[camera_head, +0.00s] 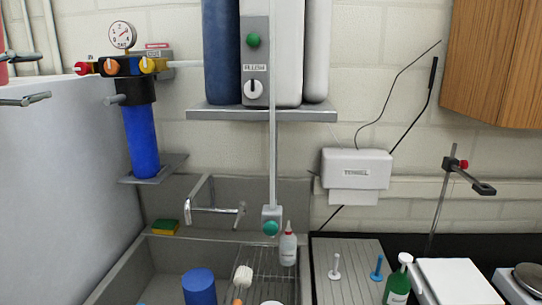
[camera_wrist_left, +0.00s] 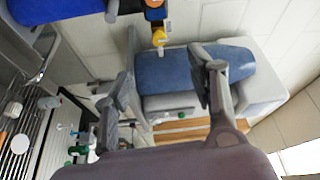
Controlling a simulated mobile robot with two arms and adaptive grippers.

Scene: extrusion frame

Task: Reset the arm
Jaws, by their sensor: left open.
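My left gripper (camera_wrist_left: 165,80) shows in the left wrist view, with its two grey fingers spread wide apart. The gap between them is empty, and the blue cylinder (camera_wrist_left: 175,70) of the wall unit shows behind it, apart from the fingers. My right gripper is in neither view.
A sink (camera_head: 125,270) holds a blue cup (camera_head: 199,287) and a drying rack (camera_head: 262,262). A wall shelf (camera_head: 260,114) carries tall cylinders above it. A blue filter (camera_head: 141,140) hangs at left. A green bottle (camera_head: 397,285) stands at right, below a wooden cabinet (camera_head: 500,60).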

